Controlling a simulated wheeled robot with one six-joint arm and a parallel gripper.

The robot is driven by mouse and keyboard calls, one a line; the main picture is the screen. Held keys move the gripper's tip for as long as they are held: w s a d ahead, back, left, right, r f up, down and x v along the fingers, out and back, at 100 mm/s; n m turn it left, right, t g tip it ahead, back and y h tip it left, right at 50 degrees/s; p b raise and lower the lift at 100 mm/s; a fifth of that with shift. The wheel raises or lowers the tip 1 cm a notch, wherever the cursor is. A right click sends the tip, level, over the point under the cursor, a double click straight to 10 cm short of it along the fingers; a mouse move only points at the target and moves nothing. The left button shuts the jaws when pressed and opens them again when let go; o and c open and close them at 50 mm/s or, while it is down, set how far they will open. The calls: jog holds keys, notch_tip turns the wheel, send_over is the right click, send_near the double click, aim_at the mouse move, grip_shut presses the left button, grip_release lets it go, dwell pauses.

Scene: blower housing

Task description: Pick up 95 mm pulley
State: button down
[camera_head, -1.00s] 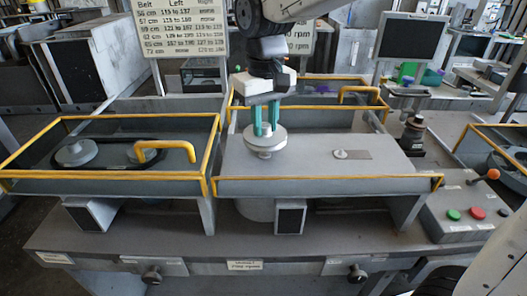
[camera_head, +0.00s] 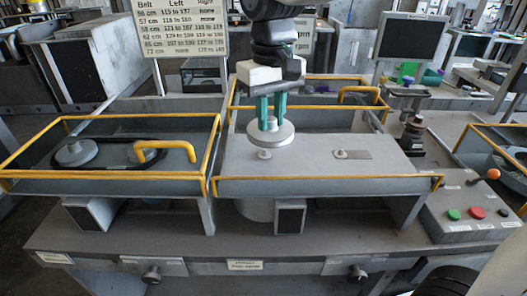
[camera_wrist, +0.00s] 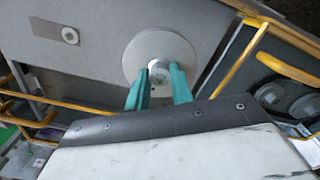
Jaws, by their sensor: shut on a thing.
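A round light-grey pulley (camera_head: 271,139) hangs above the grey plate of the right-hand bay. My gripper (camera_head: 271,124) points down with its green fingers shut on the hub of this pulley. In the wrist view the pulley (camera_wrist: 158,45) shows as a pale disc, and its hub sits between the green fingertips of my gripper (camera_wrist: 160,76). A bare short shaft (camera_head: 264,154) stands on the plate just below the pulley. I cannot read a size on the pulley.
A second shaft (camera_head: 341,154) stands on the plate to the right. Yellow guard rails (camera_head: 325,182) surround the bay. The left bay holds pulleys with a black belt (camera_head: 108,152). A control box (camera_head: 470,215) with buttons stands at right.

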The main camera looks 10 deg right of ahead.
jog(key=s+d+r, duration=0.1)
jog(key=s, duration=0.5)
jog(key=shift+r, duration=0.2)
jog(key=shift+d, duration=0.1)
